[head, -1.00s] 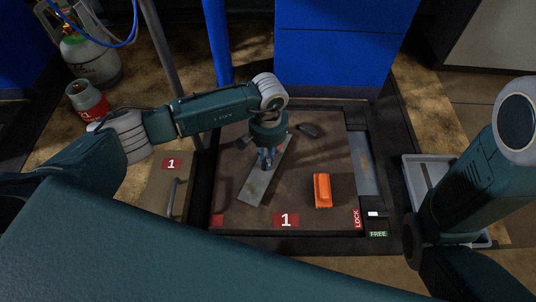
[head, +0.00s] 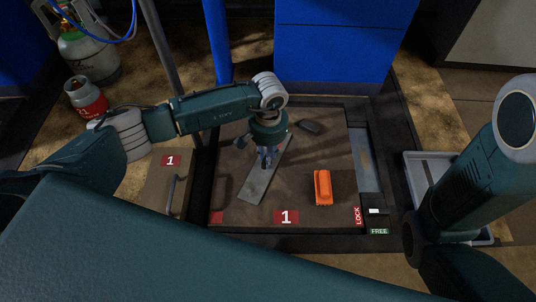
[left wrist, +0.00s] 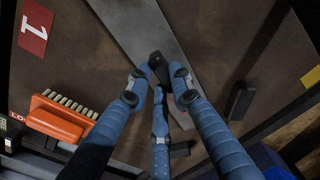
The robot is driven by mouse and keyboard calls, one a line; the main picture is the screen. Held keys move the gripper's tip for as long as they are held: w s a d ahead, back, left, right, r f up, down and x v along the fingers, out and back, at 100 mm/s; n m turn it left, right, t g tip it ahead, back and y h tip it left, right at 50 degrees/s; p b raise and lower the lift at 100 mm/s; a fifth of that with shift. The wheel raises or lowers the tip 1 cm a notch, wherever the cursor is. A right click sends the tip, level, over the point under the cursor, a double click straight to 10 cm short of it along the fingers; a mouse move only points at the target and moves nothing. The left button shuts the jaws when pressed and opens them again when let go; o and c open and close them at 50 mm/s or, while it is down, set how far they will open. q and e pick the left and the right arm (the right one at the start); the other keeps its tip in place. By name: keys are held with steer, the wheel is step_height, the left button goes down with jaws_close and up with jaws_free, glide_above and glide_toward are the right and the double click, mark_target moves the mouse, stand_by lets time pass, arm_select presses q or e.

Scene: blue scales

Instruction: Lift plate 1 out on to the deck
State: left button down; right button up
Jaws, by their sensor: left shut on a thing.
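The brown plate marked 1 (head: 240,205) sits inside a dark frame (head: 300,243) in the floor. A grey metal strip (head: 256,185) and an orange brush (head: 323,187) lie on it. My left gripper (head: 267,158) is over the middle of the plate, shut on a dark grip (left wrist: 158,68) above the strip. The fingers hide much of this grip. Another dark block (head: 310,127) lies behind; it also shows in the left wrist view (left wrist: 240,100). I cannot tell whether the plate is raised. My right gripper is out of view.
A panel with a red 1 label (head: 158,185) and a handle lies left of the frame. LOCK and FREE labels flank a white-and-black catch (head: 376,211). A grey tray (head: 412,175) is at right, gas bottles (head: 85,97) at left, a blue cabinet (head: 340,50) behind.

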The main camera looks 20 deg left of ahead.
arm_select(q)
steer(key=c, duration=1.5)
jaws_free()
steer(key=shift+o, duration=0.2)
step_height(320, 180, up, 12)
